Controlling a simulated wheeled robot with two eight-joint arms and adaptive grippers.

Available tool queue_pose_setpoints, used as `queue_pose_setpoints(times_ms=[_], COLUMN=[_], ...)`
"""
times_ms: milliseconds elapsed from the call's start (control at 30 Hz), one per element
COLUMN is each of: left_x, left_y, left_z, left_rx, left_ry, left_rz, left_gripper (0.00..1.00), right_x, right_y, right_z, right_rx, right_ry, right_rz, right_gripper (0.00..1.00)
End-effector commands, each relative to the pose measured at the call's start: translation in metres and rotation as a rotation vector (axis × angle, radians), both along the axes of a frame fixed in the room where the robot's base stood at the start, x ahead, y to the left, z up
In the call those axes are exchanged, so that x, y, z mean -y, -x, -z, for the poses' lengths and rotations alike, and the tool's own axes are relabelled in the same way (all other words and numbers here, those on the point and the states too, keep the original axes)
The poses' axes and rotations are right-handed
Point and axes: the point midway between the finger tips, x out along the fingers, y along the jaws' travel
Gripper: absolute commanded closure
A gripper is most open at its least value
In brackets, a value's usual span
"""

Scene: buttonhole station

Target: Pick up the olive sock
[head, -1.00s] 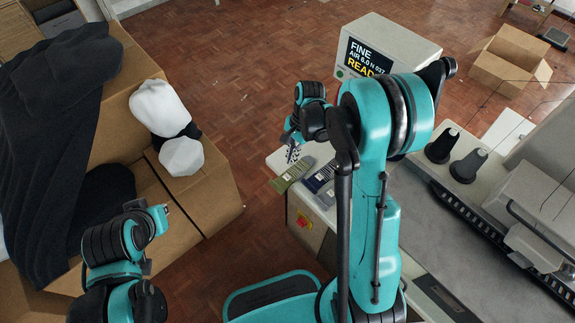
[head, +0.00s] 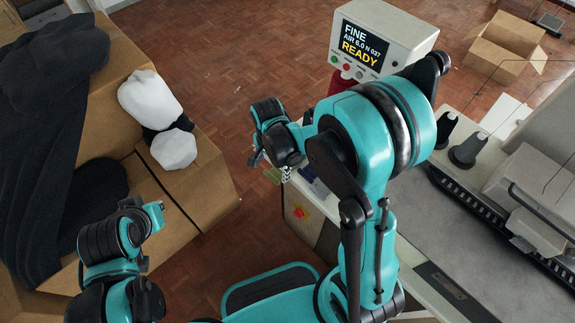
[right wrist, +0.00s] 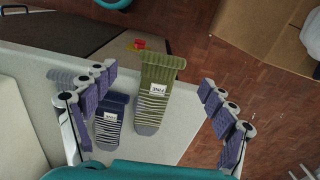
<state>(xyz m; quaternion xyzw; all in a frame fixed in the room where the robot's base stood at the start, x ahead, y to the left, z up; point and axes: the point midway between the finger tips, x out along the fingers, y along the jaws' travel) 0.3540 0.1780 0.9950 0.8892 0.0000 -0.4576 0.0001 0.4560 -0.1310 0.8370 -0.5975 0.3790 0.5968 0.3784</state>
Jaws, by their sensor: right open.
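The olive sock (right wrist: 155,92) lies on the pale tabletop in the right wrist view, its ribbed cuff at the top, with a white label, pale stripes and a grey toe. In the head view only a bit of the olive sock (head: 272,175) shows beside my right gripper. My right gripper (right wrist: 160,104) is open, its purple-padded fingers apart on either side of the sock, touching nothing I can see. In the head view my right gripper (head: 284,170) is largely hidden by its own arm. My left arm shows at lower left, but its jaws do not.
A navy striped sock (right wrist: 110,120) lies just left of the olive one, and a grey sock (right wrist: 62,76) lies behind the left finger. A display box (head: 375,42) reading READY and dark thread cones (head: 467,150) stand nearby. A carton (head: 205,185) with white bundles is at left.

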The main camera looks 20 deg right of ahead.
Motion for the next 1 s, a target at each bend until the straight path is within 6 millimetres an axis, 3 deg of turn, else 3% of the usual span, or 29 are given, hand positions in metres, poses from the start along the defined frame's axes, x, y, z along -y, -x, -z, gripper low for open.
queue_pose_setpoints(times_ms=[267,500,533,700,1000], left_x=[0.000,0.000,0.000,0.000,0.000], left_y=[0.000,0.000,0.000,0.000,0.000], left_z=[0.025,0.024,0.024,0.024,0.024], left_rx=[0.000,0.000,0.000,0.000,0.000], left_ry=[0.000,0.000,0.000,0.000,0.000], left_rz=[0.000,0.000,0.000,0.000,0.000], left_gripper=[1.00,1.00,1.00,1.00,1.00], right_x=[-0.007,-0.007,-0.007,-0.007,-0.007], right_y=[-0.001,0.000,0.000,0.000,0.000], right_z=[0.043,0.045,0.045,0.044,0.044], right_rx=[0.000,0.000,0.000,0.000,0.000], right_ry=[-0.001,-0.001,-0.001,-0.001,-0.001], right_rz=[0.001,0.000,0.000,0.000,0.000], right_gripper=[0.16,0.16,0.18,0.60,0.64])
